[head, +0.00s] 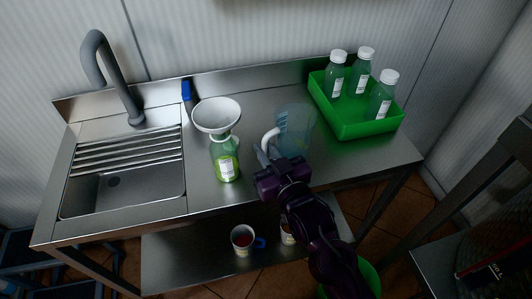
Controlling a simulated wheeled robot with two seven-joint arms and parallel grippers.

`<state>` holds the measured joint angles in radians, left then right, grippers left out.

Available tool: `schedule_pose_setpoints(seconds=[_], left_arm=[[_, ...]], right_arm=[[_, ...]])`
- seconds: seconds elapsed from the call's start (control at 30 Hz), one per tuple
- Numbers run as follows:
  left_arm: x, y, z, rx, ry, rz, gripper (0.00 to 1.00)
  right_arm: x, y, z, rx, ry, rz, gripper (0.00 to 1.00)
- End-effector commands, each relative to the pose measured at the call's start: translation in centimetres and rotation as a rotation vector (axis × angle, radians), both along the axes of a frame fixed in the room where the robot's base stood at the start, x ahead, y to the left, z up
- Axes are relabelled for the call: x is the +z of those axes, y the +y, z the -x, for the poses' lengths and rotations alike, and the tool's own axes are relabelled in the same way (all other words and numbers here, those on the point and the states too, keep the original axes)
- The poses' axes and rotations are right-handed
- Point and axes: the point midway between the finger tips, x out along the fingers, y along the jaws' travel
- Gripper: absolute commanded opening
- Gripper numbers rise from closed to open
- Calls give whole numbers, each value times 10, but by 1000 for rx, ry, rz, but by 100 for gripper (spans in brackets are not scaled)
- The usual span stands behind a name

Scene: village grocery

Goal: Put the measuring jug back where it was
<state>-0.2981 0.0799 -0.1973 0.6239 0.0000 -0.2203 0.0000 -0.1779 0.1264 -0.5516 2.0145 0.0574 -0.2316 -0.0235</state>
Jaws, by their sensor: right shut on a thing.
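The measuring jug (298,128) is clear with blue markings and a white handle (270,137) on its left side. It is on or just above the steel counter, between the funnel bottle and the green crate; I cannot tell whether it touches the counter. My right gripper (266,158) reaches in from the lower right and is shut on the jug's handle. The gripper hides the lower part of the handle. My left gripper is not in view.
A green bottle (226,164) with a white funnel (216,114) in its top stands left of the jug. A green crate (368,129) with three capped bottles stands at the right. A sink (120,190) is at the left. A mug (243,239) sits on the lower shelf.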

Motion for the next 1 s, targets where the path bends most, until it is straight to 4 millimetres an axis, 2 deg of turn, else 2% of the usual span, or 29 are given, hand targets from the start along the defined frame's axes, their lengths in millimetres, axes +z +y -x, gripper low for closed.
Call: schedule_pose_setpoints(seconds=[0.1, 0.43, 0.47, 0.6, 0.63, 1.0], left_arm=[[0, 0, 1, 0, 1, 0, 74], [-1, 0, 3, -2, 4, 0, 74], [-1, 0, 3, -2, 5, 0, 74], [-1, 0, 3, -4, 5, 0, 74], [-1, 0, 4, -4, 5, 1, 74], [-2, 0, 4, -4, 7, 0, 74]], right_arm=[[-8, 0, 0, 0, -2, -1, 0], [-11, 0, 0, 0, -2, -1, 0], [-12, 0, 0, 0, 0, 0, 13], [-11, 0, 0, 0, -1, 0, 32], [-11, 0, 0, 0, -1, 0, 34], [-10, -2, 4, 0, 0, 0, 34]])
